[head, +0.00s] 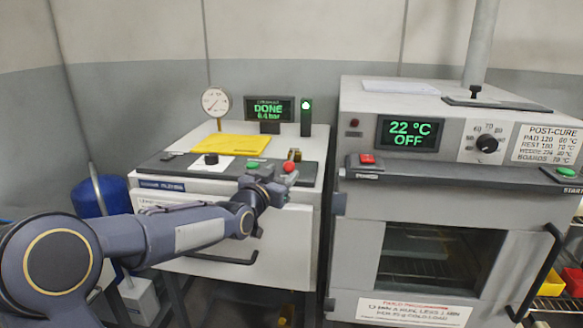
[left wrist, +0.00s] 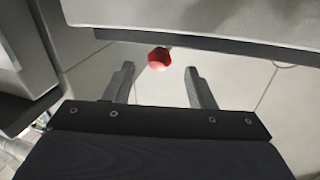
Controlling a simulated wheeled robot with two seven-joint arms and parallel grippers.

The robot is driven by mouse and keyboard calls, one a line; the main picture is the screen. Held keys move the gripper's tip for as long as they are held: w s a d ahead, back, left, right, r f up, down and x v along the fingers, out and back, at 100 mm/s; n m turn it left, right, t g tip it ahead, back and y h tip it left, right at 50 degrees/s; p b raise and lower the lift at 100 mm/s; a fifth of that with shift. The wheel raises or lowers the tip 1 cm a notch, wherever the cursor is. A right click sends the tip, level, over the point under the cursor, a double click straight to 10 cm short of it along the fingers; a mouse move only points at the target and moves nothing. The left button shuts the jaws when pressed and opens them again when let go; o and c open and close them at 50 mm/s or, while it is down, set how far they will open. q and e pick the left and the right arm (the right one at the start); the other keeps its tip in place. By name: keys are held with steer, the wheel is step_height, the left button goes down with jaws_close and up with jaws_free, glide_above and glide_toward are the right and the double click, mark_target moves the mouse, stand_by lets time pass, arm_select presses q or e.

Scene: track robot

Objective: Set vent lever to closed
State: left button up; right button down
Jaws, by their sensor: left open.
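A red ball knob (head: 289,167), which looks like the vent lever's end, shows at the right front of the left machine's control ledge, below a small brass-coloured fitting (head: 294,155). My left gripper (head: 287,177) is at the ledge's front edge, right by the knob. In the left wrist view the red knob (left wrist: 160,59) is between the open fingertips, near the left one. A short stem shows behind it. I cannot tell whether a finger touches it. The lever's marking and most of its arm are hidden. My right gripper is not in view.
The ledge also carries a green button (head: 252,165) and a black knob (head: 211,159). An oven (head: 430,150) stands close on the right. A handle (head: 222,259) is below my arm.

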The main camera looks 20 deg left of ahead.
mark_target(289, 167)
arm_select(q)
steer(key=w+p, duration=0.1)
steer(key=w, duration=0.6)
steer(key=shift+d+p, duration=0.15)
steer(key=shift+p, duration=0.15)
steer(key=shift+s, duration=0.1)
jaws_close()
